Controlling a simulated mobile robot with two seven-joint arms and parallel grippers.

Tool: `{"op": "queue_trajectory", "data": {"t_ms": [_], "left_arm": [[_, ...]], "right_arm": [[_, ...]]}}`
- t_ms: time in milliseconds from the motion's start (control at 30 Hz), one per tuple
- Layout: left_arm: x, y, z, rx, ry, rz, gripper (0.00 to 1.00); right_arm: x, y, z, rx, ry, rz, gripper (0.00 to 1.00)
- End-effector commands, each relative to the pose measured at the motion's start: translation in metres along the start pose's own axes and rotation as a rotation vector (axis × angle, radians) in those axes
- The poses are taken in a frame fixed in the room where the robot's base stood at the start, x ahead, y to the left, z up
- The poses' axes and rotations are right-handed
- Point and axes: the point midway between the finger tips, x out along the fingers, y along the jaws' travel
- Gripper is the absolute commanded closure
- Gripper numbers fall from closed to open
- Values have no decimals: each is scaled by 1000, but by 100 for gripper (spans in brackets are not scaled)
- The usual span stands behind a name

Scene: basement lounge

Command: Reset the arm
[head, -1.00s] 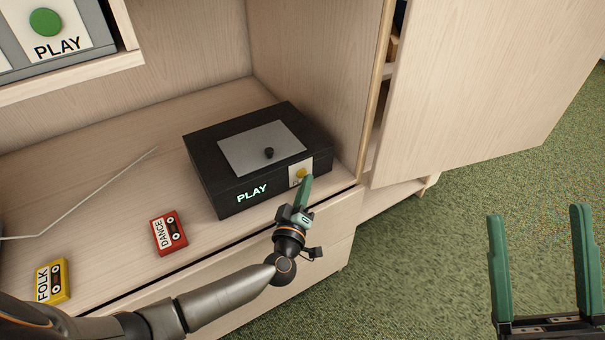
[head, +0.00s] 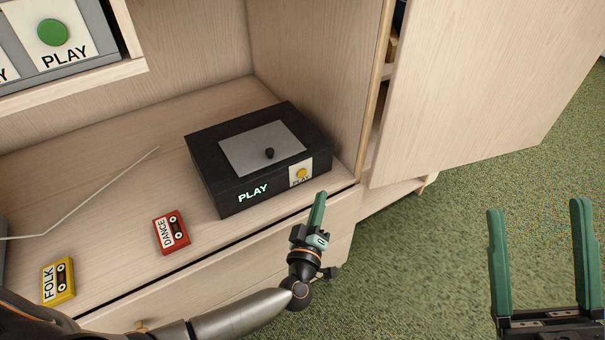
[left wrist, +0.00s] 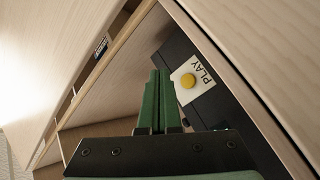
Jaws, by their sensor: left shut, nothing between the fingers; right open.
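My left gripper (head: 319,209) is shut and empty, in front of the black player box (head: 225,195) and apart from it. The box has a grey lid plate with a black knob, a lit "PLAY" word and a yellow button (head: 302,174) on a white label at its front right. In the left wrist view, the shut green fingers (left wrist: 159,88) are beside the yellow button (left wrist: 188,81) and its "PLAY" label. My right gripper (head: 541,215) is open and empty at the right, above the green carpet.
A red DANCE cassette (head: 171,232) and a yellow FOLK cassette (head: 58,281) lie on the wooden shelf (head: 115,190). A thin pale rod (head: 100,194) lies left of the box. A cabinet door (head: 470,90) stands open at the right. Green carpet (head: 420,270) is clear below.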

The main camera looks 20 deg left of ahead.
Motion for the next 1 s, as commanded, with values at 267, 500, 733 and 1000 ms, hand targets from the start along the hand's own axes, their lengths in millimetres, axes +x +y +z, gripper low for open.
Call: {"op": "queue_trajectory", "data": {"t_ms": [267,500,733,1000], "left_arm": [[0,0,0,0,0,0,100],[-1,6,-4,0,7,19,100],[-25,71,-56,57,114,250,100],[-89,164,-148,318,320,578,100]], "right_arm": [[0,0,0,0,0,0,24],[0,-1,0,1,-1,-3,24],[0,0,0,-9,1,-1,24],[-1,1,0,-25,3,1,24]]}}
